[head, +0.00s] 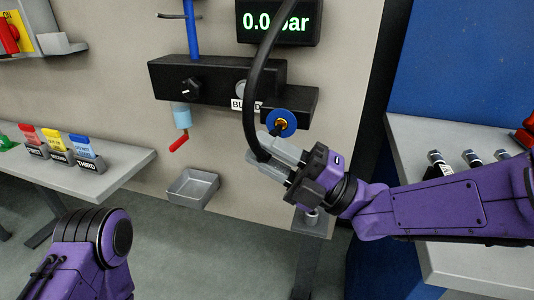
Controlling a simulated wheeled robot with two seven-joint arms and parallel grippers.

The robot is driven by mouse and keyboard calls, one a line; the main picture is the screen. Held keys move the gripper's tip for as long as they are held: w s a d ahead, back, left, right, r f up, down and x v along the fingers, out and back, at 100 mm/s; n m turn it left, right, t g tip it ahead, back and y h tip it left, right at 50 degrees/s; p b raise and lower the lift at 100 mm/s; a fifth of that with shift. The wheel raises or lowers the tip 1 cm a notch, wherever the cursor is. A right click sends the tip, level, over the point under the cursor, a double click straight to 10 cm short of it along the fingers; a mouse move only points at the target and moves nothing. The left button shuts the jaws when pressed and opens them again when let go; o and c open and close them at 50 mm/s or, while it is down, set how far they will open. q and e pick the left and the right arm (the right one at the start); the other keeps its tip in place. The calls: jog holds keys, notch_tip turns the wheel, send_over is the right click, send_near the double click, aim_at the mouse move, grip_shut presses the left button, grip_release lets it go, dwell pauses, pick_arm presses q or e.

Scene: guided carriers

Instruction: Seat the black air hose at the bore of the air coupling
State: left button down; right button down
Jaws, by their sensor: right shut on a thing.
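The black air hose (252,95) hangs down from the top in a curve and runs into my right gripper (268,150). The right gripper is shut on the hose near its lower end. The air coupling (288,115) is a blue ring with a brass bore, on the black block on the wall panel. The gripper's fingertips are just below and left of the ring in the picture. A short dark piece shows between the fingers and the bore; I cannot tell whether it touches the bore. My left arm shows at lower left, but its gripper is out of view.
A black regulator bar (218,78) with a knob is on the panel, under a display (278,22) reading 0.0 bar. A grey tray (193,188) is mounted lower on the panel. A shelf with coloured tags (118,172) is left; a grey bench (415,135) is right.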

jog(key=shift+w+d+b, duration=0.25)
jog(key=shift+w+b, duration=0.15)
jog(key=shift+w, duration=0.3)
jog(key=shift+w+d+b, duration=0.2)
jog(key=shift+w+b, duration=0.2)
jog(key=shift+w, duration=0.3)
jog(key=c, duration=0.8)
grip_release()
jog(key=shift+d+f, duration=0.1)
jog(key=b+v, duration=0.1)
jog(key=v, duration=0.6)
jog(key=shift+s+d, duration=0.1)
